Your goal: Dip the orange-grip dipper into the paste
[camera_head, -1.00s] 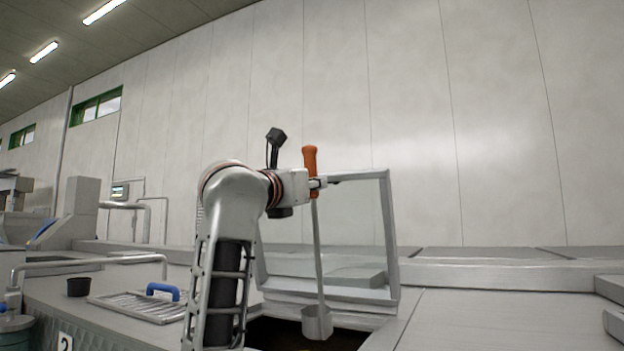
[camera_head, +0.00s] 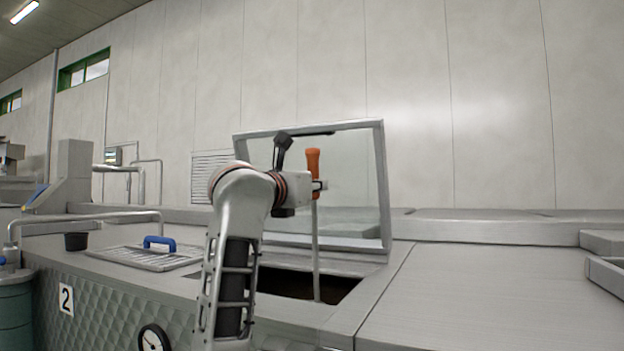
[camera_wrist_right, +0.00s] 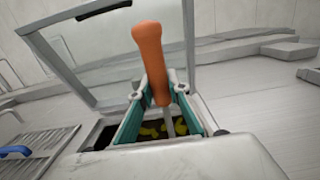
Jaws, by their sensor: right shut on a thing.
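The orange-grip dipper (camera_head: 313,170) is upright, its thin metal rod running down into the dark hatch opening (camera_head: 280,284). Its cup is not visible; the rod's lower end drops out of sight at the opening's front edge. My right gripper (camera_head: 319,186) is shut on the dipper just at the lower part of the orange grip. In the right wrist view the orange grip (camera_wrist_right: 149,55) stands between the fingers, over the opening. Yellowish and dark paste (camera_wrist_right: 152,130) shows inside it. I cannot tell whether the cup touches the paste. My left gripper is not in view.
A framed clear lid (camera_head: 384,190) stands open behind the opening. Left of it are a metal grate with a blue handle (camera_head: 160,240), a small dark cup (camera_head: 76,241) and a bent pipe (camera_head: 90,217). The steel top (camera_head: 480,290) to the right is clear.

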